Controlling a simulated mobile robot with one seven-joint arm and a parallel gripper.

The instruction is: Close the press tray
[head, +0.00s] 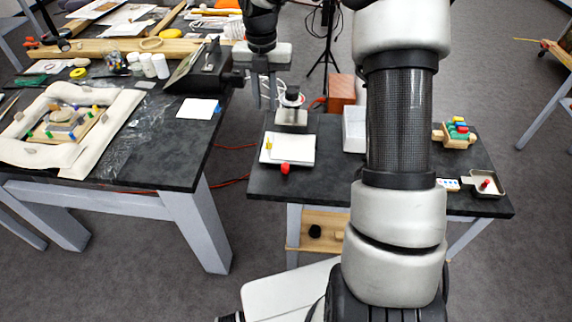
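A white flat slab (288,149) lies on the small dark table, with a red knob (285,168) at its front edge and a small yellow item on its left side. It looks like the press tray, in its pulled-out position. A grey device with a round top (291,98) stands just behind it and looks like the press. My gripper (264,106) points down behind and to the left of the slab, apart from the knob. Its two dark fingers show a gap between them, with nothing seen held. My arm hides part of the table's middle.
A white box (354,130) stands right of the slab, partly behind my arm. A block with coloured pegs (457,134) and a small handled tray (486,183) are at the right. The larger cluttered table (175,179) stands left, separated by a floor gap.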

